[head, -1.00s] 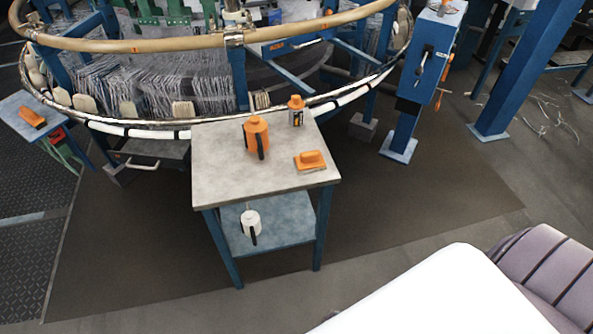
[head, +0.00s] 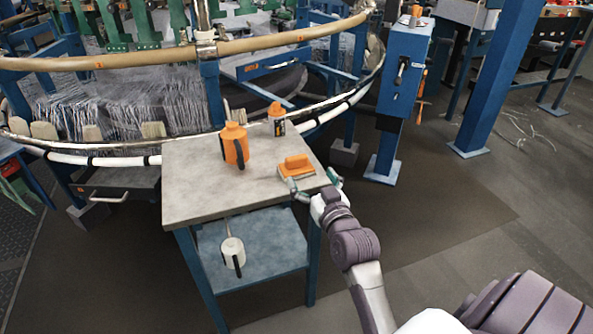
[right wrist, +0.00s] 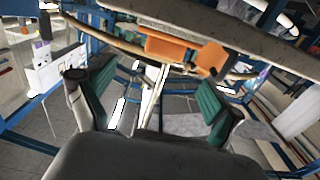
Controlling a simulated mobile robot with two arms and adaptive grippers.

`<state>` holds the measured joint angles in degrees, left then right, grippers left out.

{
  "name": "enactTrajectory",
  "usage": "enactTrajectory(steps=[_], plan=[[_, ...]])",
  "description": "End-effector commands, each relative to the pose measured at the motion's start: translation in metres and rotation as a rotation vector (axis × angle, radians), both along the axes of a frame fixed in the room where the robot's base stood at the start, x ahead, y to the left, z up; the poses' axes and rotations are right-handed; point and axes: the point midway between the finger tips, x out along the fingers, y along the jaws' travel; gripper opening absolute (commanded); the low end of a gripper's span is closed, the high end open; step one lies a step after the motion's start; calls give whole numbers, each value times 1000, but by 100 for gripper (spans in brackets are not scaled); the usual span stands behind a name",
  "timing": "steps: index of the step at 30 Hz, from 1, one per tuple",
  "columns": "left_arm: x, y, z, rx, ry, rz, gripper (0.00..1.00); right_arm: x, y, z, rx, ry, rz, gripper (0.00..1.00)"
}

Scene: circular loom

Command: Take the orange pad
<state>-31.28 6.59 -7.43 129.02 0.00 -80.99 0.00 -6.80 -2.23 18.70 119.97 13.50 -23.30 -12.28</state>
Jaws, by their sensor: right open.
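The orange pad (head: 297,168) lies on the right part of the grey table top (head: 200,195), near its right edge. It has a raised orange grip and a paler base. My right gripper (head: 312,182) is at the table's front right corner, just in front of the pad, with its fingers spread and empty. In the right wrist view, the green-faced fingers (right wrist: 158,95) stand wide apart. The orange pad (right wrist: 168,47) appears beyond them, near the top of that tilted view, with a gap between. My left gripper is not in view.
An orange jug (head: 235,145) with a dark handle stands left of the pad. An orange-capped bottle (head: 277,120) stands behind it. A white jug (head: 232,253) is on the lower shelf. The circular loom's rail (head: 200,52) curves behind the table. A blue post (head: 402,80) stands to the right.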

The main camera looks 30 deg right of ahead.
Motion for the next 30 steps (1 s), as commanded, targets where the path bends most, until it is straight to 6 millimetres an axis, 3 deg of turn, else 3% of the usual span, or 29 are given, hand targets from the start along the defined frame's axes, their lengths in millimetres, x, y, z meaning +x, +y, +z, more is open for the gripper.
enactTrajectory(steps=[3, 11, 19, 29, 30], plan=[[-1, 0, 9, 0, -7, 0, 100, 21, -5, 0, -1, -1, 0, 92], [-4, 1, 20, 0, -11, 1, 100, 41, -9, 0, 0, 0, 0, 92], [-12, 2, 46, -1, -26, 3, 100, 79, -14, 1, 0, 0, -1, 92], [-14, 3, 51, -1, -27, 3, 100, 87, -15, 2, -1, 2, 0, 92], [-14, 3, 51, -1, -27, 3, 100, 86, -15, 2, -1, 2, 0, 87]])
